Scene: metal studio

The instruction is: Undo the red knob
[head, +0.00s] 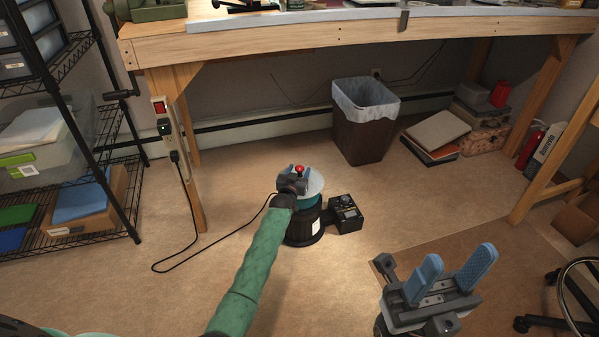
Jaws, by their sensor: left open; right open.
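A small red knob (299,169) stands on top of a round pot-like device with a pale lid (315,184), a teal band and a dark base (304,231) on the floor. The gripper hides part of the lid. My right gripper (458,276) is open and empty at the lower right, well away from the device, with its blue fingers pointing up.
A black control box (345,213) adjoins the device, and a black cable runs left along the floor. A wooden workbench (360,35) spans the back. A bin (364,122) stands beneath it. A wire shelf (75,235) is at left, a chair at lower right.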

